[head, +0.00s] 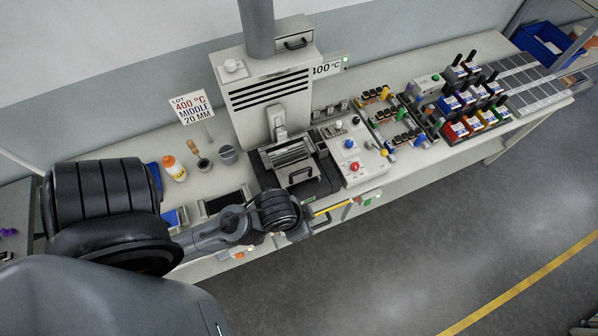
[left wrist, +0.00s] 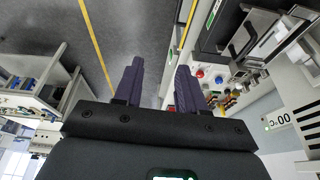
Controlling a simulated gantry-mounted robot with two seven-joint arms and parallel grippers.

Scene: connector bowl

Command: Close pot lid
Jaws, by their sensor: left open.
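The pot (head: 287,153) is a metal, ribbed-looking unit set in a dark housing below the grey vented tower in the head view. A bar handle (head: 301,174) stands at its front; I cannot tell clearly which part is the lid or how far it is open. In the left wrist view the handle (left wrist: 246,40) shows at the upper right. My left gripper (left wrist: 158,88) is open and empty, its two dark fingers apart. In the head view its arm reaches in from the left, and the wrist is in front of the bench edge, apart from the handle. My right gripper is not in view.
A control panel (head: 352,158) with red and blue knobs stands right of the pot. A vented tower (head: 270,88) rises behind it. A lot sign (head: 191,107), an orange-capped bottle (head: 174,168) and small cups are left. Connector racks (head: 390,115) fill the right. The floor (head: 430,230) in front is clear.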

